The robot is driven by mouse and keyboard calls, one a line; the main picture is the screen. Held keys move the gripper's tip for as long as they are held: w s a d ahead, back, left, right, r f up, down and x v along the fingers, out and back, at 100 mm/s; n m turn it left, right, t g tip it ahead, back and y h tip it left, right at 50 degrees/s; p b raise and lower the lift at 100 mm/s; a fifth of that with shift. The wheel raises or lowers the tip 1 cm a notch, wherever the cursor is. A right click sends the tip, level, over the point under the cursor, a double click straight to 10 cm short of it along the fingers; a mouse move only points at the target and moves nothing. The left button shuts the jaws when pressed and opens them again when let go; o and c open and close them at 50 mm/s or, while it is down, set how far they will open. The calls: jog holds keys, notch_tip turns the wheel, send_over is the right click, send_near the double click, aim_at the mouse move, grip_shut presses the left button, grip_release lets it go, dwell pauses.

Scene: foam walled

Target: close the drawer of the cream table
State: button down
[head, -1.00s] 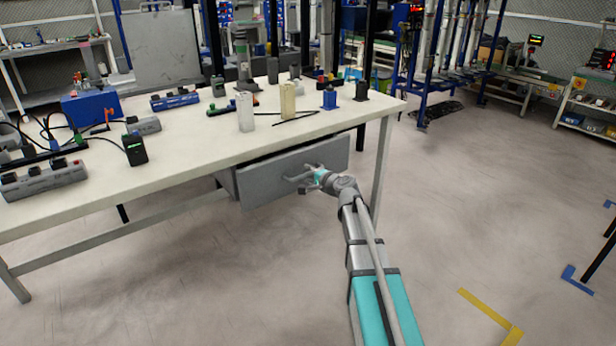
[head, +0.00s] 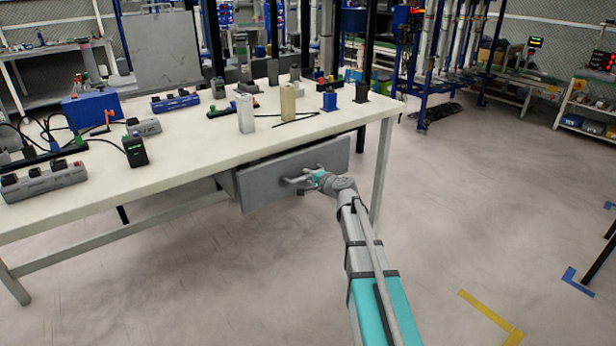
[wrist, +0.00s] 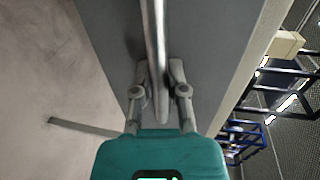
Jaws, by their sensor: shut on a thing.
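The cream table (head: 185,150) stands at the left and middle of the head view. Its grey drawer (head: 262,184) hangs under the top near the right end and sticks out a little from below the edge. My gripper (head: 305,183) is at the drawer front, shut on the drawer's bar handle. In the wrist view the handle (wrist: 154,45) runs between the two fingers of my gripper (wrist: 158,85), with the grey drawer front (wrist: 105,30) behind it. The inside of the drawer is hidden.
On the tabletop stand a blue box (head: 92,108), power strips, a dark handheld device (head: 135,150) and two pale blocks (head: 288,102). A table leg (head: 382,170) is right of the drawer.

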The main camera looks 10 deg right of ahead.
aim_at(300, 170)
jog(key=shift+r+x, duration=0.25)
jog(key=shift+x, duration=0.9)
jog(key=shift+r+x, duration=0.25)
jog(key=shift+x, duration=0.9)
jog(key=shift+w+a, duration=0.1)
jog(key=c, duration=0.6)
grip_release()
jog(key=shift+c, duration=0.2)
